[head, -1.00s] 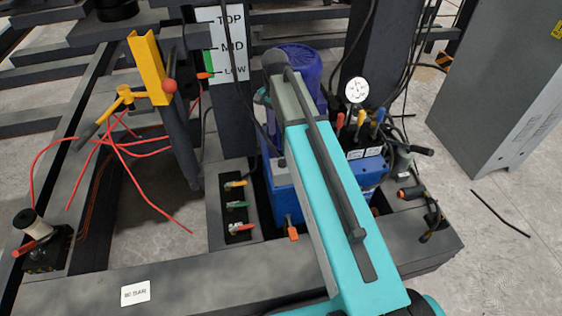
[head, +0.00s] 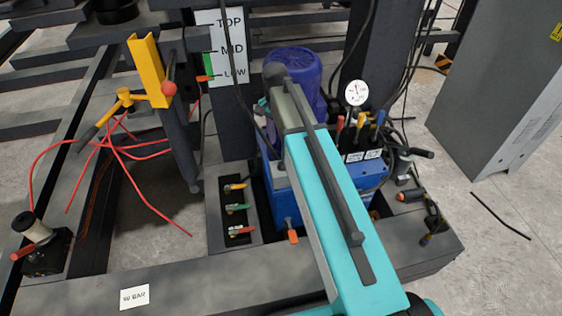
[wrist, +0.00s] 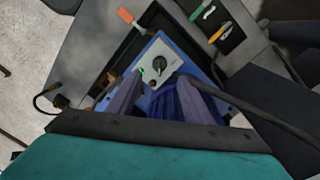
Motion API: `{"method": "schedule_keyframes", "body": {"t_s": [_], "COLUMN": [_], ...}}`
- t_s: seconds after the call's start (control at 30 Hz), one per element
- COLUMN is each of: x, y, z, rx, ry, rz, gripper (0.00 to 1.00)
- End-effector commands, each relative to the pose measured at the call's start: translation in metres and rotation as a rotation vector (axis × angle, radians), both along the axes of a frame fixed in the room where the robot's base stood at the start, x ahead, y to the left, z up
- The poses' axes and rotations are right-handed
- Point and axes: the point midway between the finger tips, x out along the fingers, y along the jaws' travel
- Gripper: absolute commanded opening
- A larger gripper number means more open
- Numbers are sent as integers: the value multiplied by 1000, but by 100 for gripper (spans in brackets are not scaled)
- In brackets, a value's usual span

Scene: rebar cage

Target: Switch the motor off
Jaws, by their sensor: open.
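The motor is the blue-purple ribbed cylinder (head: 300,72) on a blue power unit (head: 285,205) in the head view. In the wrist view, a light grey switch plate (wrist: 172,50) on the blue unit carries a black rotary knob (wrist: 160,69). A green light (wrist: 141,72) glows beside the knob, and the motor's ribbed casing (wrist: 178,103) shows below it. My gripper (wrist: 160,82) is open, its two fingers reaching toward the plate on either side of the knob. I cannot tell whether they touch. My arm hides the plate in the head view.
Red, yellow and blue levers (head: 360,122) and a round gauge (head: 356,92) stand right of the motor. Three colored valve handles (head: 236,208) sit at the left, with an orange handle (head: 291,234) near them. Dark cables hang close by.

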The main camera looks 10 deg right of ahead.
Motion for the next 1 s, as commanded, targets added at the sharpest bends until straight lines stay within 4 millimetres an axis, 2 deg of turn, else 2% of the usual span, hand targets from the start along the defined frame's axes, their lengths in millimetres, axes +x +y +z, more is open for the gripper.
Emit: {"method": "schedule_keyframes", "body": {"t_s": [0.6,0.8,1.0], "x": [-5,-6,-6], "y": [-3,-3,-4], "z": [-79,-96,-102], "rx": [0,0,0], "ry": [2,1,0], "rz": [0,0,0], "gripper": [46,46,46]}}
